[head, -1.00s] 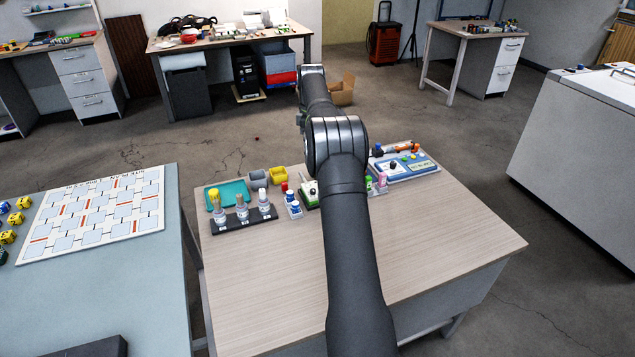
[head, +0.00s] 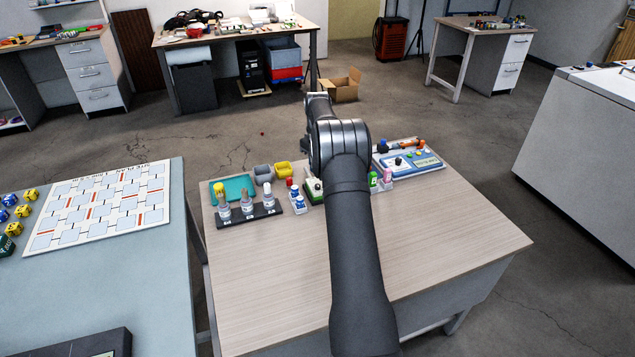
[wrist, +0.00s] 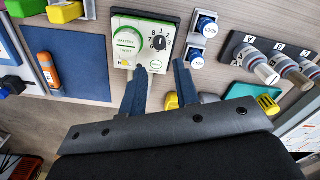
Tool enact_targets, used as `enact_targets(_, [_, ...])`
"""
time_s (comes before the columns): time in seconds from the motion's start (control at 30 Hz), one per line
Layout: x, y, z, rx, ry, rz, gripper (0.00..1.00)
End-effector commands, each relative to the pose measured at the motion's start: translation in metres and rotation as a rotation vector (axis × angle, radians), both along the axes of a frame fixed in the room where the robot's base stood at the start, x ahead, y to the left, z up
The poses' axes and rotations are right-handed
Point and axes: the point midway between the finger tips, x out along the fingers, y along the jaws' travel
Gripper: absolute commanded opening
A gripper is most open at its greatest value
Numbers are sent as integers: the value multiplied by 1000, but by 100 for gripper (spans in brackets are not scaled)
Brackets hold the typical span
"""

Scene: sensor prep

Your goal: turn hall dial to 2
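The hall dial box (wrist: 143,40) has a cream face with a green edge, a green ring and a small dark knob (wrist: 160,42) among printed numbers. The knob's exact setting is too small to read surely. In the head view the box (head: 312,188) stands on the wooden table, partly behind my arm. My gripper (wrist: 160,66) is open and empty in the wrist view. Its two dark blue fingers point toward the box, one on each side of the knob in the picture. I cannot tell whether they touch it. The head view does not show the fingers.
A dark rack (head: 246,215) holds three bottles. A teal tray (head: 233,189) and grey and yellow bins (head: 283,170) are behind. A blue-white panel (head: 412,162) is at right. The table's front is clear.

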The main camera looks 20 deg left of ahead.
Motion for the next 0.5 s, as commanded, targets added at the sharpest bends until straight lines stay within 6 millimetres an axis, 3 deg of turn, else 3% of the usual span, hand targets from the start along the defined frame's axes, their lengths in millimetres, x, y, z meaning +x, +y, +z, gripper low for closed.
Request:
enact_targets(0.2, [0, 0, -47, -2, 2, 1, 29])
enact_targets(0.5, [0, 0, -81, -1, 0, 1, 29])
